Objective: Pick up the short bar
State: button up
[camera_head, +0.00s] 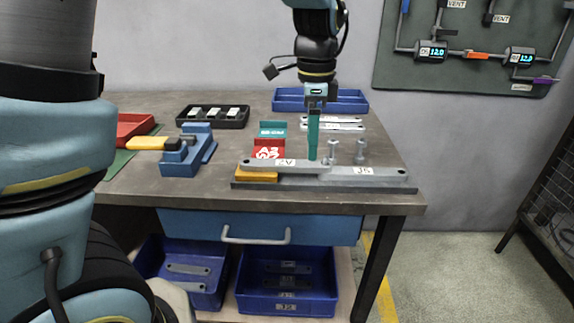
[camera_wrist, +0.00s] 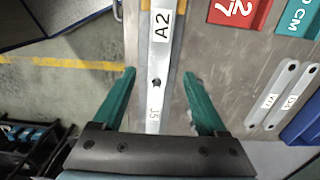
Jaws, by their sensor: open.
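Two grey metal bars lie end to end on a low grey fixture (camera_head: 300,186) along the table's front edge. The left one, the A2 bar (camera_head: 257,166), carries a label that reads upside down. The right one, the J5 bar (camera_head: 388,173), continues from it. I cannot tell which of them is the short bar. My gripper (camera_head: 313,158) points down near where the bars meet. In the wrist view, my gripper (camera_wrist: 159,74) is open, with one teal finger on each side of the A2 bar (camera_wrist: 160,52) near a hole.
Two upright bolts (camera_head: 360,151) stand just right of my gripper. Two loose light bars (camera_head: 332,125) lie behind. A red block (camera_head: 268,153), a blue vise (camera_head: 185,158), a black tray (camera_head: 212,115) and a blue tray (camera_head: 352,101) are also on the table. Blue bins sit below.

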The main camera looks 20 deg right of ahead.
aim_at(310, 163)
jog(key=f, duration=0.4)
jog(key=shift+a+f+p, duration=0.15)
jog(key=shift+a+p, duration=0.05)
jog(key=shift+p, duration=0.1)
jog(key=shift+c, duration=0.2)
grip_shut()
